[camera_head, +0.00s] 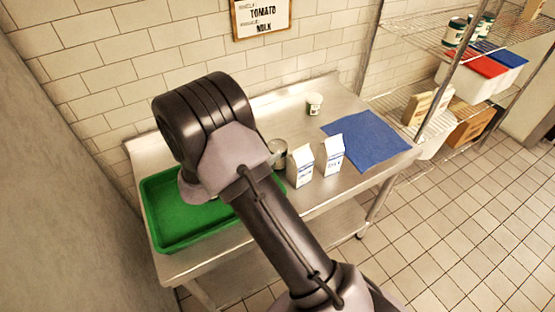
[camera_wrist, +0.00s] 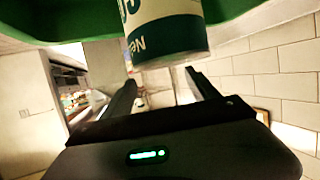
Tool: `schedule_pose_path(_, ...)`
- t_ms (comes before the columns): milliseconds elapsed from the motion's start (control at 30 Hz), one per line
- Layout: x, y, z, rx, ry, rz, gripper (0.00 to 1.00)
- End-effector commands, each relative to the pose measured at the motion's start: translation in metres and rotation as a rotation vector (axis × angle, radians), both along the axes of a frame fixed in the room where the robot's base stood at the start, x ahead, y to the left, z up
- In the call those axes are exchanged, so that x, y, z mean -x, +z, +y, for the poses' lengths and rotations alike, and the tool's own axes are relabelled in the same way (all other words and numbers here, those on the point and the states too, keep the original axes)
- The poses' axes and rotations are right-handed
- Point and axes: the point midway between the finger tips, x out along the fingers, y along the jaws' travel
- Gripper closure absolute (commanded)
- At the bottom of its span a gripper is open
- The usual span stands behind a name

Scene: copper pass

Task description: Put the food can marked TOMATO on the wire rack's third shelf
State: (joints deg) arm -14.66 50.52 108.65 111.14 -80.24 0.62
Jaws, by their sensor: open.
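In the wrist view my gripper (camera_wrist: 160,82) is open, its two fingers apart with nothing gripped between them. Just beyond the fingertips is a can (camera_wrist: 165,32) with a dark green and white label. The lettering is upside down and only partly visible, so I cannot tell whether it says TOMATO. In the head view my arm hides my gripper and part of the green tray (camera_head: 168,232). A metal-topped can (camera_head: 279,153) stands right of the tray. The wire rack (camera_head: 400,97) is at the right, only partly in frame; I cannot tell which shelf is the third.
Two milk cartons (camera_head: 301,166) (camera_head: 331,155), a small tub (camera_head: 314,104) and a blue mat (camera_head: 372,140) are on the steel table (camera_head: 277,112). The rack holds cans (camera_head: 455,32), bins with red (camera_head: 478,63) and blue contents, and cardboard boxes (camera_head: 472,127). Tiled floor (camera_head: 430,235) at right is clear.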

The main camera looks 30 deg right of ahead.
Motion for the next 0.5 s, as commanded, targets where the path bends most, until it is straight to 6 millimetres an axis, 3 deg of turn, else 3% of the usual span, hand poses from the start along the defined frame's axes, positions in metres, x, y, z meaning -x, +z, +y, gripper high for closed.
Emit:
schedule_pose_path(133,-0.007,-0.020,-0.024,0.000,-0.003,0.000,0.31)
schedule_pose_path(233,-0.013,-0.025,-0.038,0.000,-0.002,0.000,0.31)
schedule_pose_path(500,-0.017,-0.024,-0.045,0.000,0.000,0.000,0.31)
